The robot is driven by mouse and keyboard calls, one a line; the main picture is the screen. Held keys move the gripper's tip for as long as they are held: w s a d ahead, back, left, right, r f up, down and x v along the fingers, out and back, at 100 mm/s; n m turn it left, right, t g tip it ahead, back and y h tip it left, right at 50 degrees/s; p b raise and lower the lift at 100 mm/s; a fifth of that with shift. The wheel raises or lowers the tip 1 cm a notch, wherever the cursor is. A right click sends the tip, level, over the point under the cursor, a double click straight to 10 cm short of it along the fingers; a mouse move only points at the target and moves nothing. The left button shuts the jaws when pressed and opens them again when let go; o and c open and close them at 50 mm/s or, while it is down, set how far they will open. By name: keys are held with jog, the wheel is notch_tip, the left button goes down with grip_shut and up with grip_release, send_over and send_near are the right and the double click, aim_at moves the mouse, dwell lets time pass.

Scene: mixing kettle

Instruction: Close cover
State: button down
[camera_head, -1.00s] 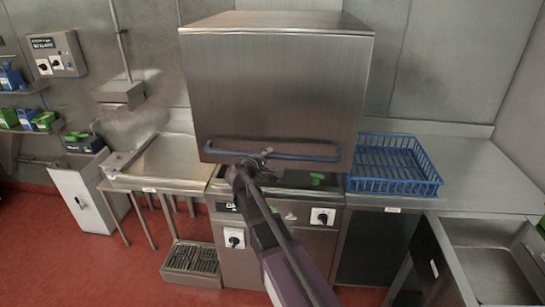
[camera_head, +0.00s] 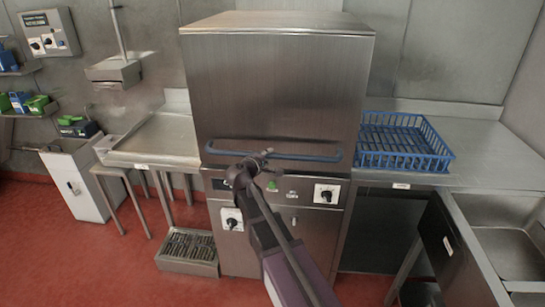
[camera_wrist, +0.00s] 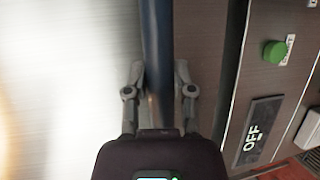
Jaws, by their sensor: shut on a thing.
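The cover (camera_head: 275,85) is a large brushed-steel hood on the machine in the head view. It sits low, with its bottom edge at or very near the top of the front panel, and I see no clear gap. A blue bar handle (camera_head: 300,155) runs along its lower front. My gripper (camera_head: 258,158) is at the left half of this handle. In the wrist view the handle (camera_wrist: 156,45) passes between the two fingers of my gripper (camera_wrist: 160,85), which are shut on it. The fingers hide a short piece of the bar.
The front panel has a green button (camera_head: 272,186) and knobs (camera_head: 327,193) close below the handle. A blue basket (camera_head: 402,142) stands on the right counter. A steel table (camera_head: 158,142) is at left. A grated step (camera_head: 188,250) is on the red floor.

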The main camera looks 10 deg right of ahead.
jog(key=shift+a+f+b, duration=0.25)
jog(key=shift+f+b, duration=0.05)
jog(key=shift+f, duration=0.25)
jog(key=shift+s, duration=0.15)
jog(key=c, duration=0.8)
grip_release()
jog(key=o, duration=0.4)
jog(key=shift+f, duration=0.15)
jog(key=shift+c, duration=0.2)
jog(key=shift+d, duration=0.1)
